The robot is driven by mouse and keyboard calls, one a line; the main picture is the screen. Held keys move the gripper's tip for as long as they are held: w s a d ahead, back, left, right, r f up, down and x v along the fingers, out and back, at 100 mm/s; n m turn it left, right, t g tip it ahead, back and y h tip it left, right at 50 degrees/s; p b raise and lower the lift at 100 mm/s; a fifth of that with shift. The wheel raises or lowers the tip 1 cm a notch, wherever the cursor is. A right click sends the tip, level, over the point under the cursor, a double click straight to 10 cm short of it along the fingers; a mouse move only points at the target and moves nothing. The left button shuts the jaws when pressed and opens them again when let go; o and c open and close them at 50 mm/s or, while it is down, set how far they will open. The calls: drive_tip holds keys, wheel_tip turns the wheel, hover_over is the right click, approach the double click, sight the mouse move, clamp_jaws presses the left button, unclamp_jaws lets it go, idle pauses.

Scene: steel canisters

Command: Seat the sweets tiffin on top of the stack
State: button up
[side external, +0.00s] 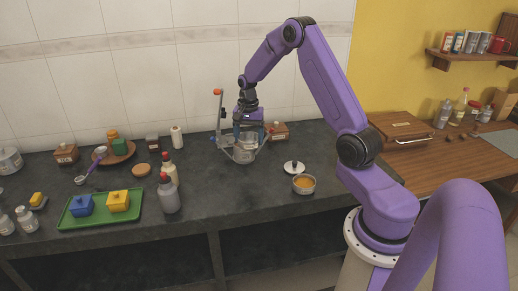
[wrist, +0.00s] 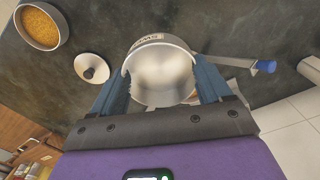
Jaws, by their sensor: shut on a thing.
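The steel tiffin (wrist: 163,72) is between my gripper's two blue fingers in the wrist view, and my gripper (wrist: 163,78) is shut on it. A label (wrist: 150,41) shows on its rim side, too small to read surely. In the side view my gripper (side external: 247,131) points down at the steel stack (side external: 243,152), within a carrier (side external: 219,125) with an upright post and orange top. I cannot tell whether the held tiffin touches the tier below. The fingers and carrier partly hide the join.
To the right lie a knobbed lid (side external: 293,168) and a steel bowl of orange food (side external: 304,184). A green tray (side external: 100,209) with blue and yellow boxes, and sauce bottles (side external: 168,195), stand left. A wooden box (side external: 278,131) is close behind. The front counter between is clear.

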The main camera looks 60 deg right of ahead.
sight(243, 134)
drive_tip(key=w+d+r, duration=0.2)
drive_tip(key=w+d, duration=0.4)
drive_tip(key=w, duration=0.1)
drive_tip(key=shift+f, duration=2.75)
drive_tip(key=shift+s+f, duration=0.1)
drive_tip(key=shift+f, duration=0.55)
idle(0.4)
drive_tip(key=o, duration=1)
drive_tip(key=shift+r, duration=0.15)
drive_tip(key=shift+r, duration=2.9)
